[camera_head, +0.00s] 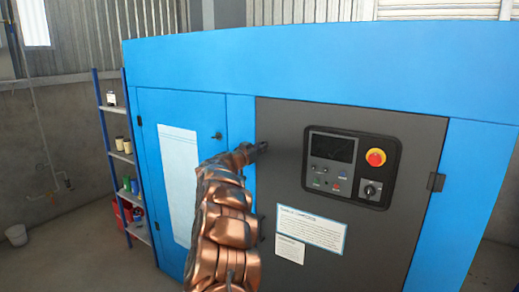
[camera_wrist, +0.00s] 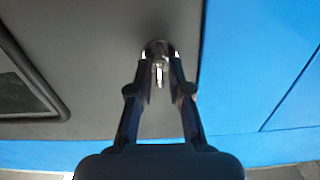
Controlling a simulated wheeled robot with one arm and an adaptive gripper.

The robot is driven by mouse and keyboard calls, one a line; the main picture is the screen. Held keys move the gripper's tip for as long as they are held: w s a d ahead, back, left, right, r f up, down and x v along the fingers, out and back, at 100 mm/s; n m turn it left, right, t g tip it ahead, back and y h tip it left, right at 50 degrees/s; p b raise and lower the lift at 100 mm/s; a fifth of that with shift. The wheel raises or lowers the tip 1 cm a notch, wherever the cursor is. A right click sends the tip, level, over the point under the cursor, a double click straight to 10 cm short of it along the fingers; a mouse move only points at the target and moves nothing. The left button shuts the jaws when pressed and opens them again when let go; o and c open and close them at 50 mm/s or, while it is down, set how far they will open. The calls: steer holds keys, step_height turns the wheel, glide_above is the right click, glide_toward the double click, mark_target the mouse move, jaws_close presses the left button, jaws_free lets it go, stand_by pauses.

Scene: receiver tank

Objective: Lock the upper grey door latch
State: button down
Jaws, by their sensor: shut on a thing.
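The grey door (camera_head: 350,200) fills the middle of the blue cabinet in the head view and also shows in the wrist view (camera_wrist: 90,50). My gripper (camera_head: 259,148) is at the upper part of the door's left edge. In the wrist view, my gripper (camera_wrist: 160,68) has its two fingers closed around the upper latch (camera_wrist: 159,47), a small dark piece with a bright metal part near the grey door's edge. In the head view my gripper and wrist hide the latch. The fingers cover part of it, so its exact turn cannot be told.
A control panel (camera_head: 347,168) with a red button (camera_head: 376,157) is on the grey door. A blue side door (camera_head: 180,190) has a small dark knob (camera_head: 216,135). Shelves (camera_head: 118,155) stand at the left. A dark hinge (camera_head: 436,182) is at the door's right edge.

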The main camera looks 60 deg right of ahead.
steer(key=shift+s+f+m+b, duration=0.15)
steer(key=shift+m+b, duration=1.25)
steer(key=shift+m, duration=2.9)
steer(key=shift+s+f+m+b, duration=0.1)
steer(key=shift+m+b, duration=1.25)
steer(key=shift+m, duration=2.95)
steer(key=c, duration=1.3)
jaws_free()
steer(key=shift+o, duration=0.2)
